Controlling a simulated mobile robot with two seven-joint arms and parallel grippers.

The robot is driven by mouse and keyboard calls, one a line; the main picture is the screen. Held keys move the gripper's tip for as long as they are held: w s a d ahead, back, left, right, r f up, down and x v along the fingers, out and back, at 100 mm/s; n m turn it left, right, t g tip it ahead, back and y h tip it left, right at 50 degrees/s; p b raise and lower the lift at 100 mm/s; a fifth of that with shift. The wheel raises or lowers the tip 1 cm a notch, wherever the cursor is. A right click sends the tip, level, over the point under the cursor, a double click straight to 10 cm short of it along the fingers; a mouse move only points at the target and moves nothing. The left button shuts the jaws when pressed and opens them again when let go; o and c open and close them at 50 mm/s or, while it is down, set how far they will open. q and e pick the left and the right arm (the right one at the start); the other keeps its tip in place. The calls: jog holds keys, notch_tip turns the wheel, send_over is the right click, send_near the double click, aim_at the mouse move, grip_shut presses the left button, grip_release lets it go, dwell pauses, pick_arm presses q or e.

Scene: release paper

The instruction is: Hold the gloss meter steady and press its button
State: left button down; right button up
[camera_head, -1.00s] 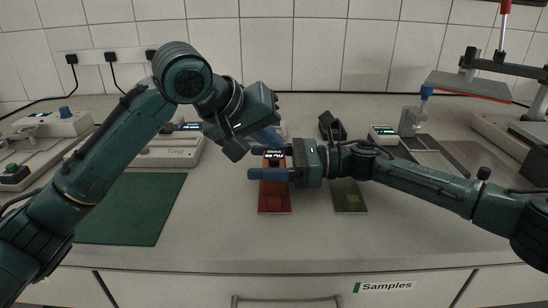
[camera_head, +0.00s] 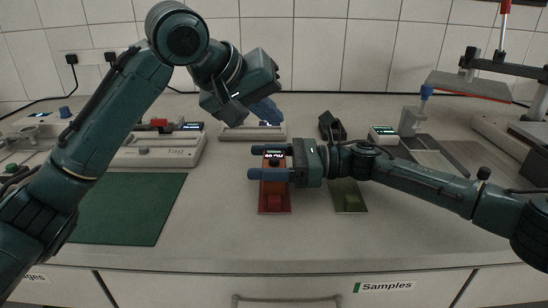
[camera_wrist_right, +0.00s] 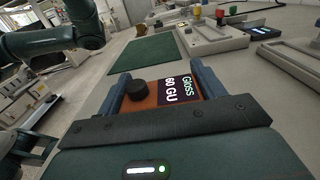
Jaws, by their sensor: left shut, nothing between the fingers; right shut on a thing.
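The gloss meter (camera_head: 272,187) is an orange block with a dark display, standing on a red panel (camera_head: 274,206) at the middle of the bench. In the right wrist view the meter (camera_wrist_right: 150,99) shows a round black button (camera_wrist_right: 137,90) and a lit screen (camera_wrist_right: 180,88) reading "Gloss 60 GU". My right gripper (camera_head: 254,163) is shut on the meter, with one blue finger along each side. My left gripper (camera_head: 266,112) is shut and empty, raised above and behind the meter, apart from it. The button is hard to make out in the head view.
A green mat (camera_head: 128,208) lies to the left, with a device marked "Tag" (camera_head: 155,150) behind it. An olive panel (camera_head: 349,196) lies right of the meter, partly under my right arm. A black stand (camera_head: 332,126) is behind. The front middle is clear.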

jog(key=o, duration=1.2)
jog(key=shift+o, duration=0.2)
jog(key=shift+f, duration=0.1)
jog(key=shift+d, duration=0.15)
